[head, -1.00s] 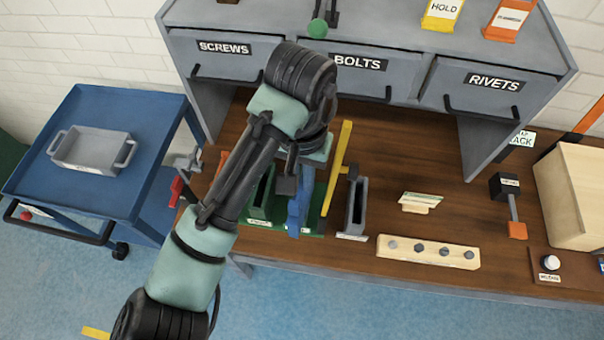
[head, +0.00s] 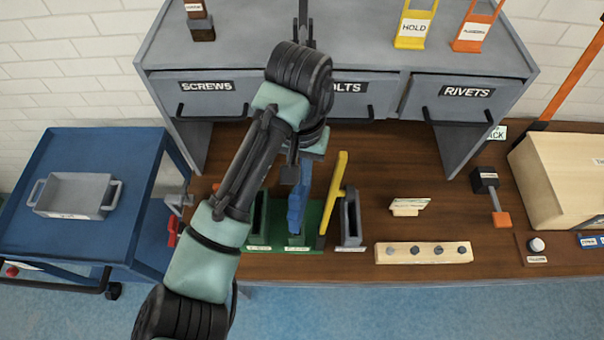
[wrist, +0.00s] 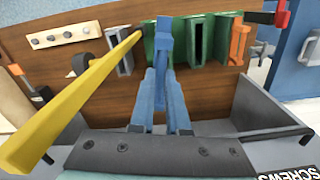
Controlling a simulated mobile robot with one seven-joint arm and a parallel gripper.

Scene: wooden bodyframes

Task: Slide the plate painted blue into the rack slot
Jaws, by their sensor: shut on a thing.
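The blue plate (head: 296,208) stands upright over the green rack (head: 315,212) on the bench. My gripper (head: 297,178) is above the plate, shut on its upper part, mostly hidden by my arm in the head view. In the wrist view, the fingers (wrist: 160,122) close on the blue plate (wrist: 163,50), which points away toward the rack. A dark slot (wrist: 198,42) in a green block shows to the right of the plate there. The plate's lower end overlaps the green rack in both views; I cannot tell how deep it sits in a slot.
A yellow bar (head: 335,192) stands tilted close to the plate's right, beside a grey slotted block (head: 351,218). A wooden strip with several knobs (head: 423,252) lies further right. The drawer cabinet (head: 300,60) rises behind. A blue cart (head: 95,215) stands at left.

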